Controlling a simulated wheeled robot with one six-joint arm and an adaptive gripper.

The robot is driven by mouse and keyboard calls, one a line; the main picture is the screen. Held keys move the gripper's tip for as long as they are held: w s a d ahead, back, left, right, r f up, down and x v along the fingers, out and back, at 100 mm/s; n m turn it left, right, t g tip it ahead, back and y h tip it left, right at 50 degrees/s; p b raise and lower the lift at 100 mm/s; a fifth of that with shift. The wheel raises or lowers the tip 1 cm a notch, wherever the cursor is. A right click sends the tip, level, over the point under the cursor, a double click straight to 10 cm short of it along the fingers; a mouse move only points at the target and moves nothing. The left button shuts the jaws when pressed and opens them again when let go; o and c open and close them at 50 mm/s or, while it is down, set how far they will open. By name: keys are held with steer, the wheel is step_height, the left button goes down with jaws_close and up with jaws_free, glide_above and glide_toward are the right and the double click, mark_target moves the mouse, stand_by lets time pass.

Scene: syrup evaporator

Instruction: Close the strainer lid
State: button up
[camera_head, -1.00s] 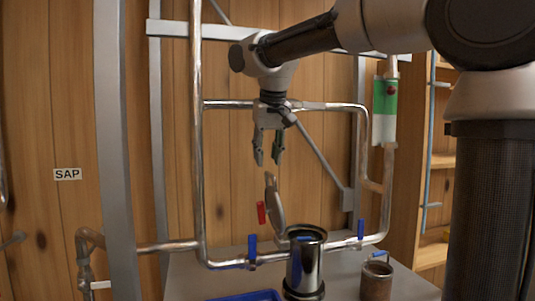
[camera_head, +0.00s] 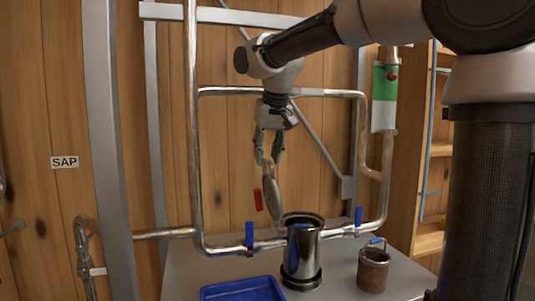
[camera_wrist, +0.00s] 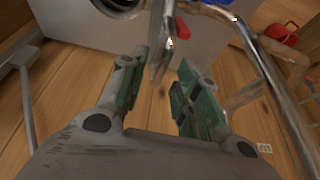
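The strainer (camera_head: 301,252) is a shiny metal cylinder standing upright on the grey table, with its top open. Its round lid (camera_head: 271,192) stands nearly upright at the back left of the rim, edge toward the view. In the wrist view the lid (camera_wrist: 161,45) is a thin plate seen edge-on, reaching toward the space between the fingers. My gripper (camera_head: 268,163) points down at the lid's upper edge. Its green-padded fingers (camera_wrist: 160,95) are apart, with gaps visible on both sides of the lid. The strainer's round mouth (camera_wrist: 122,4) shows at the wrist view's top edge.
A red handle (camera_head: 258,199) is just left of the lid. Blue valve handles (camera_head: 249,235) stand on the pipe behind the strainer. A blue tray (camera_head: 243,290) lies front left, and a rusty pot (camera_head: 373,270) stands right. Metal pipes (camera_head: 194,130) frame the arm.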

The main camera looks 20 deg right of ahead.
steer(key=shift+w+f, duration=0.1)
steer(key=shift+f, duration=0.05)
jaws_close()
